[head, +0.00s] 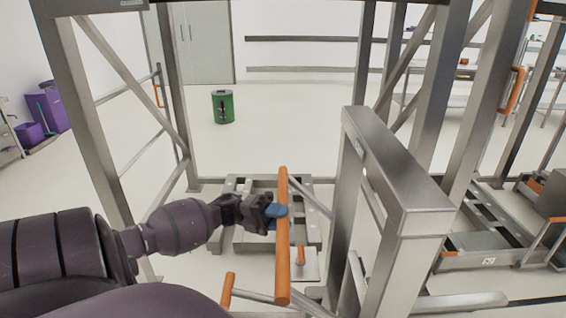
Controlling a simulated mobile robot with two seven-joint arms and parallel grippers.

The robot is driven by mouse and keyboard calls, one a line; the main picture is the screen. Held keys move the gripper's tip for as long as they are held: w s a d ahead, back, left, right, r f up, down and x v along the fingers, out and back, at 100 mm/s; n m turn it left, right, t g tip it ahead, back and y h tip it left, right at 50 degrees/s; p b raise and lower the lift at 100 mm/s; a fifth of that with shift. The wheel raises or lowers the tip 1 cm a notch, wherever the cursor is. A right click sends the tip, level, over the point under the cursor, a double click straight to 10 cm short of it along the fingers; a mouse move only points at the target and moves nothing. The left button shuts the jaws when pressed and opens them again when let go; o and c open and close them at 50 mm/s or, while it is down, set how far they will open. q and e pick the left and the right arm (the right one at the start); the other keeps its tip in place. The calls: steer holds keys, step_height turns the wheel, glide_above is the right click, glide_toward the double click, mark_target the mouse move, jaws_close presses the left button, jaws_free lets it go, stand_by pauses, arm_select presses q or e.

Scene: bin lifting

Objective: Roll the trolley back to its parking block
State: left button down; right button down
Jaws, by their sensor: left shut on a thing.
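My left gripper (277,211), with blue fingertips, is shut on a long orange handle bar (283,262) in the middle of the head view. Grey rods run from this bar toward the grey metal framework on the right. A low grey metal structure (312,231) lies on the floor behind the bar, partly hidden by my gripper and the bar. I cannot tell whether it is the trolley or the parking block. My right gripper is not in view.
Tall grey posts (67,100) and a thick grey beam (400,180) surround the handle closely. A shorter orange handle (228,291) is at the bottom. A green bin (223,106) stands on open floor behind. Another low grey trolley-like frame (490,247) is at right.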

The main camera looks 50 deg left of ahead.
arm_select(q)
steer(key=shift+r, duration=0.1)
steer(key=c, duration=0.8)
jaws_free()
steer(key=shift+a, duration=0.1)
steer(key=b+v, duration=0.1)
steer(key=v, duration=0.9)
steer(key=shift+s+a+b, duration=0.2)
steer(key=shift+a+b, duration=0.1)
